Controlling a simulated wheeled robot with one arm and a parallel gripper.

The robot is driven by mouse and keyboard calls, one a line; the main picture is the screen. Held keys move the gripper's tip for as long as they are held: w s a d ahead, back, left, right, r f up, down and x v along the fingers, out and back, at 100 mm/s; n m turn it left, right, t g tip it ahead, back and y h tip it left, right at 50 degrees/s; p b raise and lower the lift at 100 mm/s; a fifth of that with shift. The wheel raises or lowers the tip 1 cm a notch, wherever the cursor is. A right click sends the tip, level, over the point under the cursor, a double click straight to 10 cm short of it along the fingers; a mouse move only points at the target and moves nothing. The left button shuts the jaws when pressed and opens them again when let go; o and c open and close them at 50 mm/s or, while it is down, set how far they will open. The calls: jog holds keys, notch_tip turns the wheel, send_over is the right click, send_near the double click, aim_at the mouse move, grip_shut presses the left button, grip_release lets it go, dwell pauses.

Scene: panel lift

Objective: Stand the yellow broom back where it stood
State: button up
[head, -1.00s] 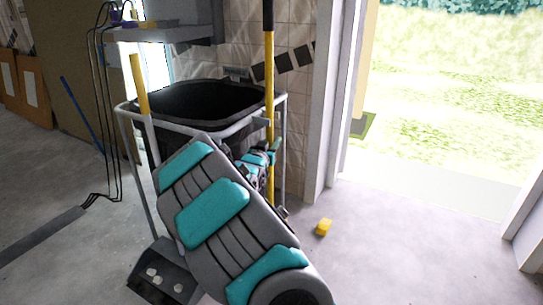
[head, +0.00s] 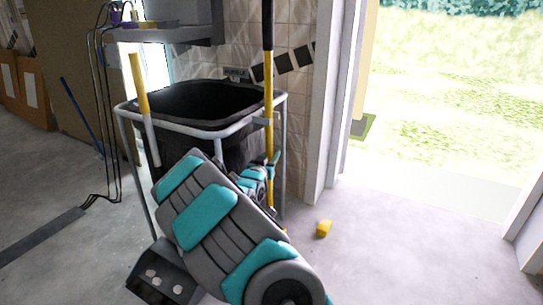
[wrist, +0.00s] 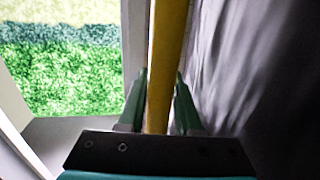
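The yellow broom (head: 269,95) stands about upright in the head view, in front of the tiled wall and beside the right side of the black bin. Its upper end is black and runs out of the picture. Its lower end is hidden behind my arm. My gripper (head: 272,165) is at the broom's lower handle, partly hidden by my arm. In the wrist view the yellow handle (wrist: 166,50) runs between the two green fingers of my gripper (wrist: 162,85), which close on it from both sides.
The black bin (head: 170,98) sits in a white tubular frame (head: 215,133), with another yellow pole (head: 139,80) at its left. A small yellow block (head: 323,229) lies on the floor.

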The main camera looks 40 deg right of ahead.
jog(key=o, duration=0.4)
jog(key=v, duration=1.2)
dwell(0.3)
